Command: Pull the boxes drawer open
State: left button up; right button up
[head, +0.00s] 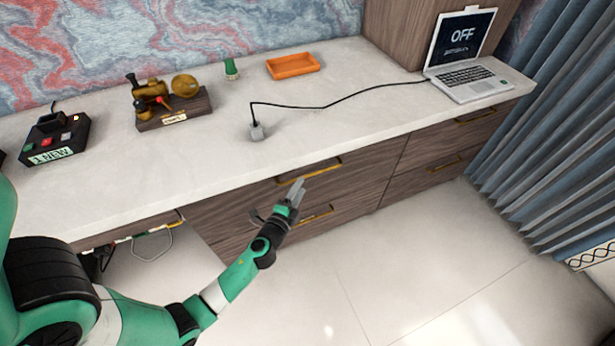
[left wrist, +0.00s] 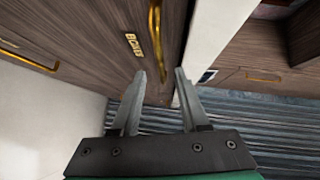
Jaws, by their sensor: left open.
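The boxes drawer (left wrist: 115,60) is a dark wood front with a small gold label reading BOXES (left wrist: 133,45). A gold bar handle (left wrist: 155,30) is fixed beside the label. In the head view the upper drawer front (head: 245,203) under the countertop looks shut, with its gold handle (head: 310,171) near the top edge. My left gripper (head: 298,183) is just in front of that handle. In the left wrist view its open fingers (left wrist: 160,72) are on either side of the handle's near end; I cannot tell whether they touch it. My right gripper is not in view.
The white countertop (head: 200,190) overhangs the drawers and carries a laptop (head: 470,75), an orange tray (head: 293,66) and a cable plug (head: 257,131). A lower drawer handle (head: 318,215) sits below. The pale floor (head: 420,270) in front is clear.

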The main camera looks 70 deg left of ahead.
aim_at(308, 175)
pick_arm(q)
jog(key=b+x, duration=0.1)
jog(key=x, duration=0.6)
jog(key=shift+d, duration=0.1)
jog(key=shift+c, duration=0.2)
grip_shut()
dwell(0.9)
